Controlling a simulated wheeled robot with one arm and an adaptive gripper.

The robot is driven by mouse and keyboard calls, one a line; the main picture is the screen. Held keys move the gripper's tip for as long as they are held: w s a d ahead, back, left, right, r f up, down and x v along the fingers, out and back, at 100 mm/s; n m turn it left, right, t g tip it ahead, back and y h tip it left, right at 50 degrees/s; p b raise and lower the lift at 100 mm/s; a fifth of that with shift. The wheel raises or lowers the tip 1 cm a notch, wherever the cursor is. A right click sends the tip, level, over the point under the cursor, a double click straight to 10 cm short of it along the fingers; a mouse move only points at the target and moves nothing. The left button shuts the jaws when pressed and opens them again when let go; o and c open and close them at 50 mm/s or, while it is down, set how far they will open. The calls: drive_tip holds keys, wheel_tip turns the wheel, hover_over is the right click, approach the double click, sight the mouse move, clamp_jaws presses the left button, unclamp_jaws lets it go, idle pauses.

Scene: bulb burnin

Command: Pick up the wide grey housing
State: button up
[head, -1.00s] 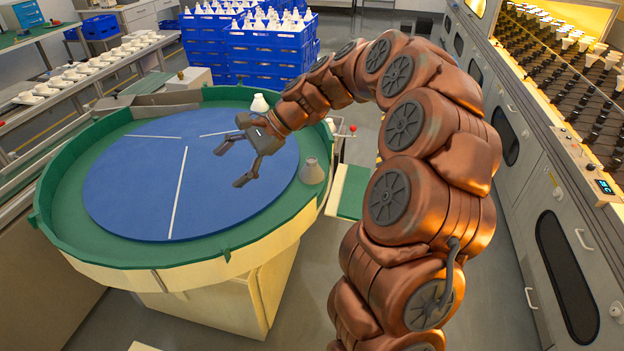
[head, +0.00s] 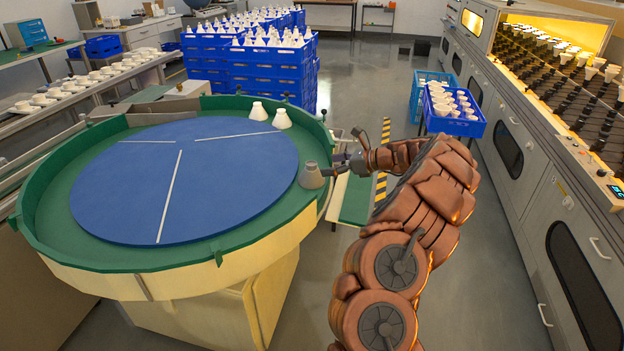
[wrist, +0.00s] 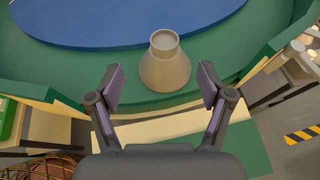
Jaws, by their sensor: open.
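The wide grey housing (head: 312,176) stands upright on the green rim of the round turntable, at its right side in the head view. In the wrist view the same housing (wrist: 165,62) is a grey cone with a narrow round top, just beyond the fingertips. My gripper (wrist: 160,84) is open, its two fingers spread left and right of the housing's near side, with nothing held. In the head view my gripper (head: 334,172) is at the housing's right, its far finger partly hidden.
Two white housings (head: 282,119) stand farther back on the turntable's green rim (head: 120,252). The blue disc (head: 180,185) is bare apart from white lines. Blue crates (head: 455,108) stand behind my arm.

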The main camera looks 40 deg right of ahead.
sight(312, 163)
drive_tip(key=shift+d+p+x, duration=0.1)
drive_tip(key=shift+p+x, duration=0.1)
drive_tip(key=shift+x, duration=1.7)
drive_tip(key=shift+d+p+x, duration=0.15)
drive_tip(key=shift+x, duration=1.7)
drive_tip(key=shift+w+r, duration=0.1)
drive_tip(key=shift+w, duration=0.1)
drive_tip(key=c, duration=1.2)
drive_tip(key=shift+c, duration=0.2)
